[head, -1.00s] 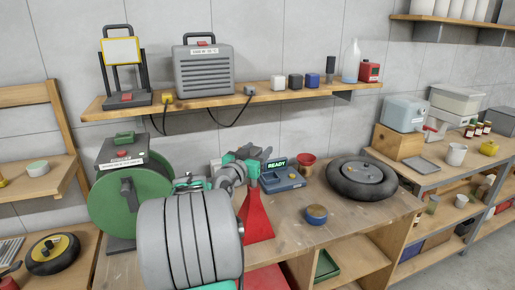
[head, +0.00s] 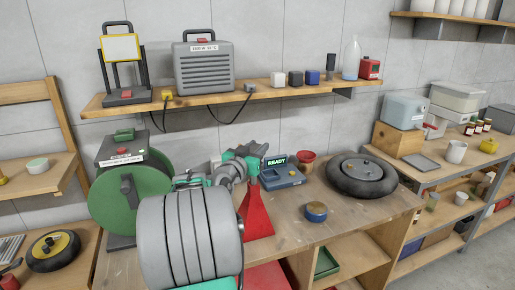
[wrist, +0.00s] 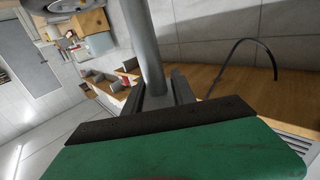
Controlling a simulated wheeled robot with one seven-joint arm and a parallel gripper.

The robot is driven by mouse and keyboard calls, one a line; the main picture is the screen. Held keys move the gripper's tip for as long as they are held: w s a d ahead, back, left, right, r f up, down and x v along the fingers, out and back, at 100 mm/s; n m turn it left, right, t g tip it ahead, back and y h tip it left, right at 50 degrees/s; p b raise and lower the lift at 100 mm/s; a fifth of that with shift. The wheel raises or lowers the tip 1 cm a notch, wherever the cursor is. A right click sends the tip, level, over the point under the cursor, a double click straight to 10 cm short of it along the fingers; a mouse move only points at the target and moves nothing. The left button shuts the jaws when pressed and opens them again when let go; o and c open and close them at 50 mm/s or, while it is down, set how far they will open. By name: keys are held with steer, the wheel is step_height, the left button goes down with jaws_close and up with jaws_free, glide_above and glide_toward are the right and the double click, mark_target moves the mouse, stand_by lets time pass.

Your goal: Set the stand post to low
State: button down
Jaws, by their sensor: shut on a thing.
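The red stand (head: 256,217) is on the bench, a tapered base that narrows toward the top. My gripper (head: 248,156), with teal parts, is at the top of the stand. In the wrist view, a smooth grey post (wrist: 149,45) passes between the two dark fingers of my gripper (wrist: 157,92), which are shut on it. The post's lower part and any height marks are hidden by my gripper and its green housing.
A small blue device (head: 283,177) reading READY is just right of the stand. A green hose reel (head: 115,205) is at left, a black wheel (head: 362,177) at right, and a blue tin (head: 316,211) in front. The wall shelf (head: 225,98) hangs above.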

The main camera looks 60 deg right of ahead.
mark_target(252, 178)
stand_by(0.8)
step_height(252, 178, down, 10)
steer(key=b, duration=1)
steer(key=shift+r+b, duration=0.2)
steer(key=shift+b, duration=0.15)
steer(key=c, duration=1.2)
jaws_free()
steer(key=shift+o, duration=0.9)
steer(key=shift+r, duration=0.15)
steer(key=a+b, duration=0.1)
steer(key=a, duration=0.7)
